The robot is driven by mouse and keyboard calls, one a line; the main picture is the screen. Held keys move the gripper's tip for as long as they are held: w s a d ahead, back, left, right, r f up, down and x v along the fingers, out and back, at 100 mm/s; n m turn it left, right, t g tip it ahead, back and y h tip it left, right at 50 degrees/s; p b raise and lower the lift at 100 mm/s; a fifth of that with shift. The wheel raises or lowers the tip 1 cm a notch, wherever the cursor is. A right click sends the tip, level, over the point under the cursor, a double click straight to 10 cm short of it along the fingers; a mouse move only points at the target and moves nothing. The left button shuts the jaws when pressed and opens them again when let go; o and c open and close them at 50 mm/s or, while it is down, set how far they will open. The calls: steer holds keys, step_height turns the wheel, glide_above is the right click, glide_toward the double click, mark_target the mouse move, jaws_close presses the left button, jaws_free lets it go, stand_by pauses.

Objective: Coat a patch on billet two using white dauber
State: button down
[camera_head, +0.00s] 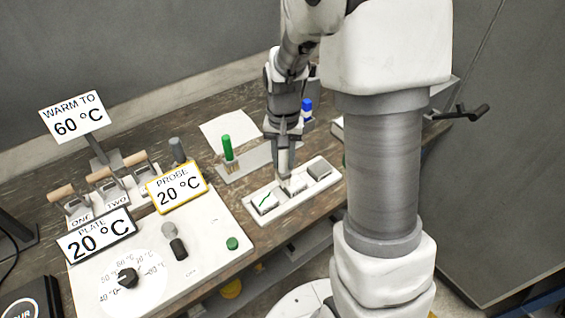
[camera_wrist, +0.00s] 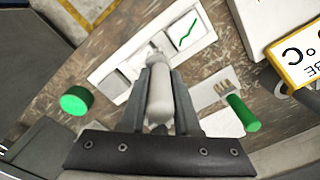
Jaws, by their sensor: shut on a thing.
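My gripper (camera_head: 285,168) is shut on the white dauber (camera_wrist: 160,98), which lies between its fingers in the wrist view. The dauber's end points down at the billet tray (camera_head: 277,218), close over the middle billet (camera_head: 293,186). I cannot tell whether it touches. The billet at the left end of the tray (camera_head: 264,203) bears a green line, also seen in the wrist view (camera_wrist: 187,32). The billet at the right end (camera_head: 320,170) looks plain grey.
The hot plate (camera_head: 215,255) with a knob and signs reading 20 °C is at left. A sign (camera_head: 73,115) says warm to 60 °C.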

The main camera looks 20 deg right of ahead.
steer(key=shift+r+p, duration=1.8)
steer(key=shift+r, duration=0.95)
steer(key=shift+f, duration=0.1)
